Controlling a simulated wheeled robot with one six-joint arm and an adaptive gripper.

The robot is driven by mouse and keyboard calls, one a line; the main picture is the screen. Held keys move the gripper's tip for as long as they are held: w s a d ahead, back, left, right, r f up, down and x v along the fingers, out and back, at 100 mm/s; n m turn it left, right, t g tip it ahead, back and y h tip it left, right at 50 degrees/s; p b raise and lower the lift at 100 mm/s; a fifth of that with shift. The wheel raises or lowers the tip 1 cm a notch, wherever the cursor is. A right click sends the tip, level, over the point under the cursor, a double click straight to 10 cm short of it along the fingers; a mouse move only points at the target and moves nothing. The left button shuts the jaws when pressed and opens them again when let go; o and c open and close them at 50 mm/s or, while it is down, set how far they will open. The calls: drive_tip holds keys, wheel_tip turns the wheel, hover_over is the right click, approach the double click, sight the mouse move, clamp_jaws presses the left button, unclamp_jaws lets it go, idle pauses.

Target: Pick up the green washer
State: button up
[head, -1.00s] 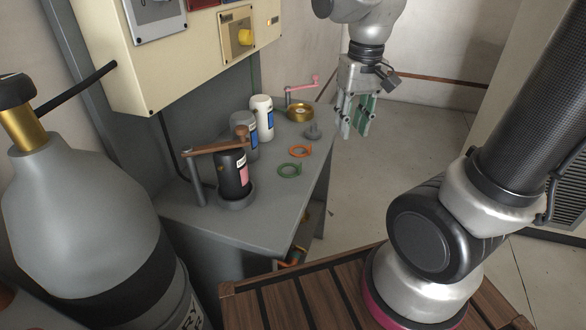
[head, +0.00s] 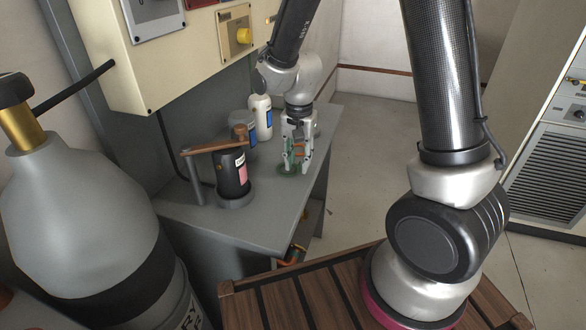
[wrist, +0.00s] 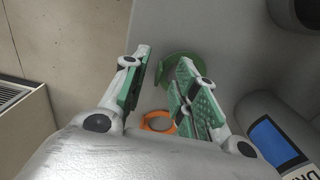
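The green washer (wrist: 184,66) lies flat on the grey bench top. I cannot tell whether the fingertips touch the washer or the bench.
An orange washer (wrist: 158,121) lies close to the green one. A black canister (head: 232,175) under a brown-handled lever (head: 215,146) stands to the left. A white bottle (head: 261,116) stands behind. The front of the bench top (head: 245,225) is clear.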

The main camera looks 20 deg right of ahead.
drive_tip(key=shift+f, duration=0.65)
clamp_jaws()
